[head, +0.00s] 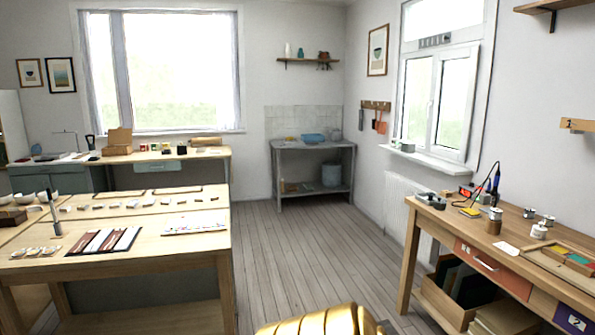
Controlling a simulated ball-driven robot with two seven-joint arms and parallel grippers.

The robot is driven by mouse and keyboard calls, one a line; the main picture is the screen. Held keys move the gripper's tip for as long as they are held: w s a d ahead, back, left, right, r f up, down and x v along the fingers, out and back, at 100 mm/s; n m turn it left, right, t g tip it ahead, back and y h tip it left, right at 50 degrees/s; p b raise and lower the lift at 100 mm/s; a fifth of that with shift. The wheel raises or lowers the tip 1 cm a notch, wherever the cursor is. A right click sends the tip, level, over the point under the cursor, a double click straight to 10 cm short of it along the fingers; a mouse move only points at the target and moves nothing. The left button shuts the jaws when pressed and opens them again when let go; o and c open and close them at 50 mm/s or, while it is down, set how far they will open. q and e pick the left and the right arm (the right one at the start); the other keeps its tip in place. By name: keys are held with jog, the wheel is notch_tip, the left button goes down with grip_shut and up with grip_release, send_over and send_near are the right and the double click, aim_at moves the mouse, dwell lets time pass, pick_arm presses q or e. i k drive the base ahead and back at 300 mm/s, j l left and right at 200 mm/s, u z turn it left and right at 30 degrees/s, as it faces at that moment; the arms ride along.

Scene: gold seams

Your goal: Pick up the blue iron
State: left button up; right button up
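A thin upright tool with a blue handle (496,177), which looks like the blue iron, stands among small items on the wooden bench at the right. A dark cable loops beside it. A red-fronted box (466,191) sits to its left. Its lower end is too small to make out clearly. Neither of my grippers is in view.
The right wooden bench (450,225) also holds small tins (494,221), a white jar (539,231) and a divided tray (560,258). A large wooden table (150,247) stands at the left. Bare floor (300,255) lies between them.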

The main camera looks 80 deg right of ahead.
aim_at(497, 174)
jog(key=z, duration=3)
jog(key=i+l+z, duration=0.6)
jog(key=i, duration=0.25)
jog(key=i+l+z, duration=0.25)
jog(key=i, duration=0.25)
jog(key=l, duration=0.1)
